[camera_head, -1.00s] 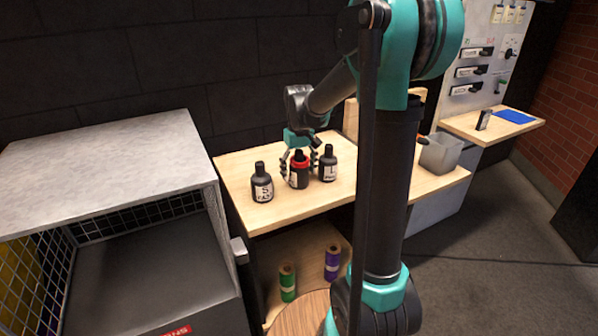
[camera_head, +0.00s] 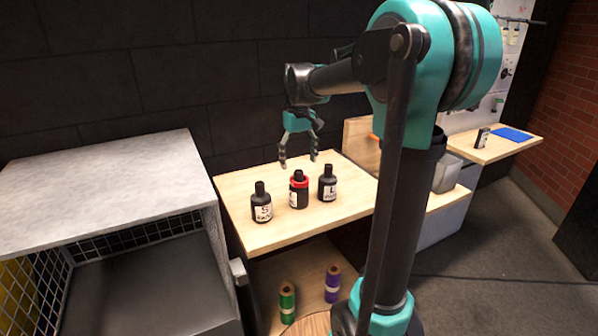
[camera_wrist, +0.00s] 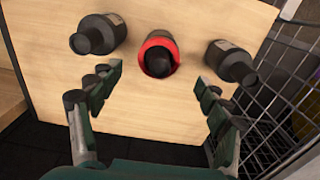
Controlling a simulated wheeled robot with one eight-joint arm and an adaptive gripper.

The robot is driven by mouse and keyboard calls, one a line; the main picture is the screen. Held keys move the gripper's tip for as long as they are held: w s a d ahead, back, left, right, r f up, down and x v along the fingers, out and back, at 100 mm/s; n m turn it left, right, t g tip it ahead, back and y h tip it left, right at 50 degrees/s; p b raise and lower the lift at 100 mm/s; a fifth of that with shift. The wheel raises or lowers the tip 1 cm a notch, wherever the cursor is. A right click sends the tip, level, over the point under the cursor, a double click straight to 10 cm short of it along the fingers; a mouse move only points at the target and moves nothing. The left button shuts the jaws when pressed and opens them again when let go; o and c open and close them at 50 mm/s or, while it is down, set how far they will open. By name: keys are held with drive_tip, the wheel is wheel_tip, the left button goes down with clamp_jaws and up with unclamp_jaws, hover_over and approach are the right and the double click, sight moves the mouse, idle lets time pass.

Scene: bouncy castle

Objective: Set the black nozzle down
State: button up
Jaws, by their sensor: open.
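The black nozzle (camera_head: 298,175) sits upright on the middle bottle, which has a red collar (camera_head: 299,183) and stands on the wooden table (camera_head: 290,235). In the wrist view the nozzle (camera_wrist: 158,62) shows inside the red ring, from above. My gripper (camera_head: 298,164) is open and empty, raised above and behind the bottles, apart from them. In the wrist view its fingers (camera_wrist: 153,90) are spread wide, with the nozzle visible between and beyond them.
A black bottle marked S (camera_head: 261,205) stands left of the middle one and another marked L (camera_head: 327,186) stands right. A grey bin (camera_head: 447,172) stands at right. The table's front is clear.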

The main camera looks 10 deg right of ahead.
drive_tip(key=shift+o, duration=0.3)
drive_tip(key=s+d+f+m+t, duration=0.1)
drive_tip(key=s+d+f+t, duration=0.1)
drive_tip(key=s+f, duration=0.8)
drive_tip(key=s+d+f+m+t, duration=0.2)
drive_tip(key=s+d+f, duration=0.1)
drive_tip(key=s+f, duration=0.7)
drive_tip(key=shift+s+d+m, duration=0.25)
drive_tip(key=shift+s+m, duration=0.05)
drive_tip(key=shift+s, duration=0.6)
wheel_tip(320, 180, up, 26)
drive_tip(key=m+g, duration=0.4)
drive_tip(key=m, duration=1.4)
hover_over(298, 172)
wheel_tip(298, 172, down, 12)
drive_tip(key=shift+r, duration=0.1)
drive_tip(key=shift+w+d+f, duration=0.1)
drive_tip(key=shift+w+f, duration=0.05)
drive_tip(key=shift+f, duration=1.15)
drive_tip(key=shift+w+d+f, duration=0.1)
drive_tip(key=shift+f, duration=1.2)
drive_tip(key=shift+c, duration=0.3)
drive_tip(key=c, duration=1.4)
drive_tip(key=shift+r, duration=0.1)
drive_tip(key=shift+c, duration=0.2)
